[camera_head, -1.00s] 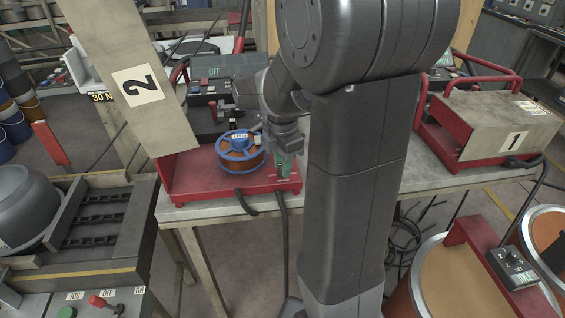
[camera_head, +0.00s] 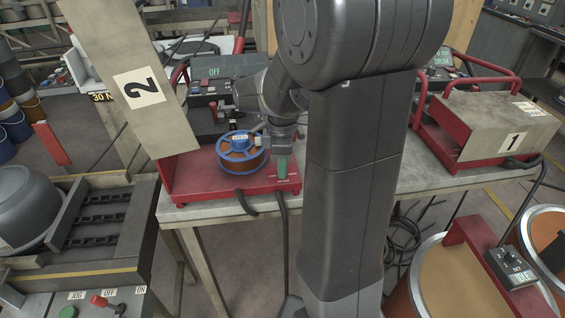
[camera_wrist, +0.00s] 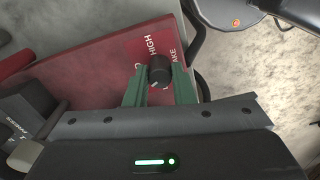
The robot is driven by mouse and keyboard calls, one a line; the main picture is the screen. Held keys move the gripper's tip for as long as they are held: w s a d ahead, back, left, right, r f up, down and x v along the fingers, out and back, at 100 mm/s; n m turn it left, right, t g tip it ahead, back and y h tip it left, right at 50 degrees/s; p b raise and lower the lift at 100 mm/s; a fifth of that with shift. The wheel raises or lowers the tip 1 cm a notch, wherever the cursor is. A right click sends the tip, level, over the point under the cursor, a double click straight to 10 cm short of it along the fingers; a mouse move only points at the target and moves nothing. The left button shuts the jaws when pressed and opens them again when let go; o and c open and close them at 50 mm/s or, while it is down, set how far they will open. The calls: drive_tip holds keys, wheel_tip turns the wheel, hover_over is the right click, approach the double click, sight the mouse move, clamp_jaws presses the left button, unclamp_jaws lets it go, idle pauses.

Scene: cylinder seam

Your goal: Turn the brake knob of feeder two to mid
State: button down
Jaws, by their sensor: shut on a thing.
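Feeder two (camera_head: 228,190) is the red unit on the bench, with its raised cover marked 2 (camera_head: 140,88). In the wrist view its brake knob (camera_wrist: 159,70) is black and round on the red panel (camera_wrist: 105,68). The word HIGH is printed above it, and part of BRAKE shows at its right. Other lettering at its left is mostly hidden. A small pale mark shows on the knob's lower edge; its exact setting is hard to read. My gripper (camera_wrist: 159,80) is shut on the knob, a green finger on each side. In the head view my gripper (camera_head: 283,168) hides the knob.
A blue-rimmed spool (camera_head: 240,155) sits left of my gripper on feeder two. A control box reading OFF (camera_head: 215,72) stands behind it. Feeder one (camera_head: 510,130) is at the right of the bench (camera_head: 425,178). Dark cables hang over the bench's front edge.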

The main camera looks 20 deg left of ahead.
drive_tip(key=m, duration=0.4)
drive_tip(key=shift+m, duration=0.4)
idle(0.4)
drive_tip(key=c, duration=1.2)
unclamp_jaws()
drive_tip(key=shift+c, duration=0.2)
drive_tip(key=shift+r, duration=0.1)
wheel_tip(320, 180, up, 14)
drive_tip(key=shift+f, duration=0.25)
wheel_tip(320, 180, down, 14)
drive_tip(key=shift+r, duration=0.15)
drive_tip(key=shift+r, duration=0.15)
